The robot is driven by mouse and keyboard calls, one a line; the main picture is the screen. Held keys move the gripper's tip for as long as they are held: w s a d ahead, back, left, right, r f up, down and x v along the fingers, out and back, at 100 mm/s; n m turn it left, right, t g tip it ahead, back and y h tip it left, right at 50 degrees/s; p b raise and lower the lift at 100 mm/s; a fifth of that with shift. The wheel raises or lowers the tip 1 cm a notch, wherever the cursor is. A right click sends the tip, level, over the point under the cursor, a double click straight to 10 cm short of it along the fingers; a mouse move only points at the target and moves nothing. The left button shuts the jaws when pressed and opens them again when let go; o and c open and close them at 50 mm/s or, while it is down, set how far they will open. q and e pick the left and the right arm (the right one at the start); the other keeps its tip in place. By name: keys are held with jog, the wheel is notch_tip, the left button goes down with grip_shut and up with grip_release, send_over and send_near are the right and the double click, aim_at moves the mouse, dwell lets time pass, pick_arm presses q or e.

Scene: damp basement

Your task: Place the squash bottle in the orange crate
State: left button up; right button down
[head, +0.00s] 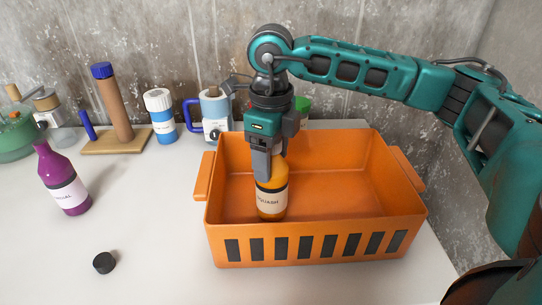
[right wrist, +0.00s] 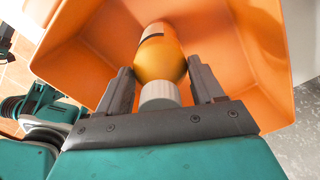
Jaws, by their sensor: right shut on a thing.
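The squash bottle (head: 272,199), yellow-orange with a pale label, is upright inside the orange crate (head: 325,214), left of its middle and close to the front wall. My right gripper (head: 268,168) comes down from above and is shut on the bottle's upper part. In the right wrist view the bottle's yellow body (right wrist: 160,57) and pale top lie between the two fingers (right wrist: 162,88).
A purple bottle (head: 64,184) and a black cap (head: 104,263) are on the white table (head: 150,220) left of the crate. A wooden stand (head: 116,139), a white-and-blue jar (head: 160,117) and a blue-handled item (head: 214,112) stand along the wall. The crate's right side is empty.

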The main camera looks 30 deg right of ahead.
jog(key=shift+r, duration=0.1)
jog(key=shift+c, duration=0.7)
grip_release()
